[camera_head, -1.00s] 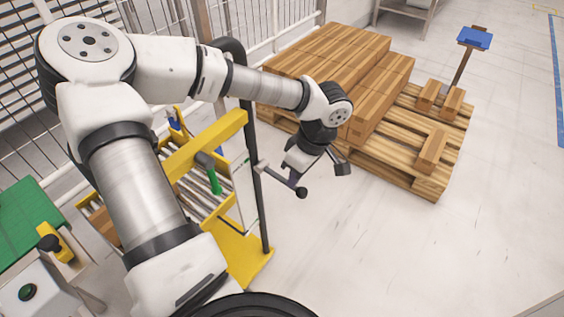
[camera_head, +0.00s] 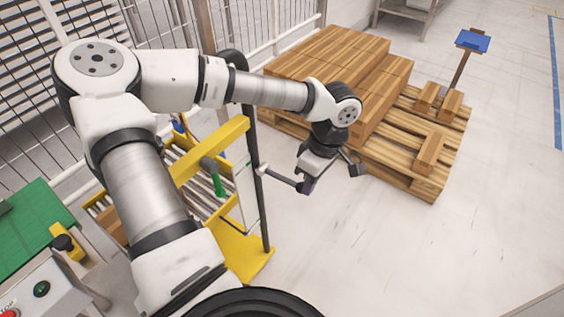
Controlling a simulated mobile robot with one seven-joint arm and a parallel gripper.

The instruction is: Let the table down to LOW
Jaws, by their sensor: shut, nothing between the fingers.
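A yellow frame with a roller bed (camera_head: 190,178) stands left of centre, partly hidden by my arm; I take it to be the table. A dark post (camera_head: 257,190) rises at its right side. A thin lever rod (camera_head: 282,179) sticks out from the post to the right. My gripper (camera_head: 308,186) points down at the rod's outer end and overlaps it, hiding its black knob. I cannot tell whether they touch. The finger gap is not clear; nothing shows held. A green-gripped handle (camera_head: 219,182) stands by the rollers. No LOW marking is readable.
A wooden pallet (camera_head: 405,165) with stacked brown boxes (camera_head: 325,60) stands behind my gripper. A blue-topped stand (camera_head: 472,41) is farther right. A green-topped bench (camera_head: 32,225) and control box (camera_head: 45,290) are at left. The floor at lower right is clear.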

